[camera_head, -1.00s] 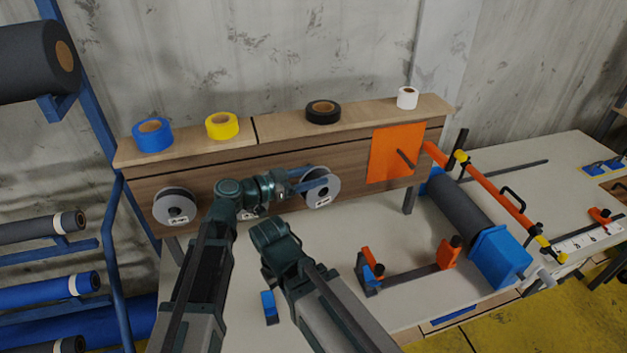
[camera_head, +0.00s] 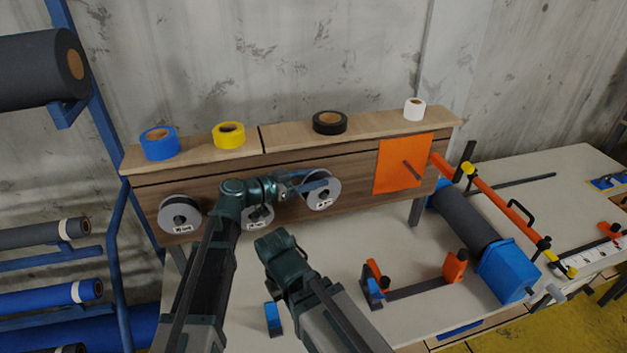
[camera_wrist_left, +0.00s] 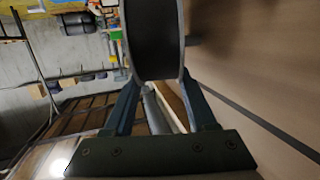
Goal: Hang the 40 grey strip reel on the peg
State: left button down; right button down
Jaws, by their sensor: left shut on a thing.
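My left gripper (camera_head: 304,187) is shut on a reel (camera_head: 328,201) with pale grey flanges, a dark wound middle and a small white label. The label is too small to read for certain. The reel is in front of the wooden board; in the left wrist view the reel (camera_wrist_left: 155,45) is clamped between the two fingers, with the board close at right. A dark peg (camera_head: 413,169) sticks out from an orange panel (camera_head: 392,180) on the board, to the right of the reel and apart from it. My right gripper (camera_head: 276,246) is low over the table, its jaws hidden.
Other reels hang on the board at left (camera_head: 181,216) and partly behind my left arm (camera_head: 259,218). Tape rolls in blue (camera_head: 159,146), yellow (camera_head: 229,137), black (camera_head: 330,123) and white (camera_head: 414,111) stand on the ledge. An orange-ended fixture (camera_head: 415,289) is on the table.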

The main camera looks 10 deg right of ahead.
dwell(0.4)
pick_arm(q)
jog(key=shift+c, duration=0.6)
grip_release()
jog(key=p+v, duration=0.2)
jog(key=v, duration=1.2)
jog(key=shift+d, duration=0.1)
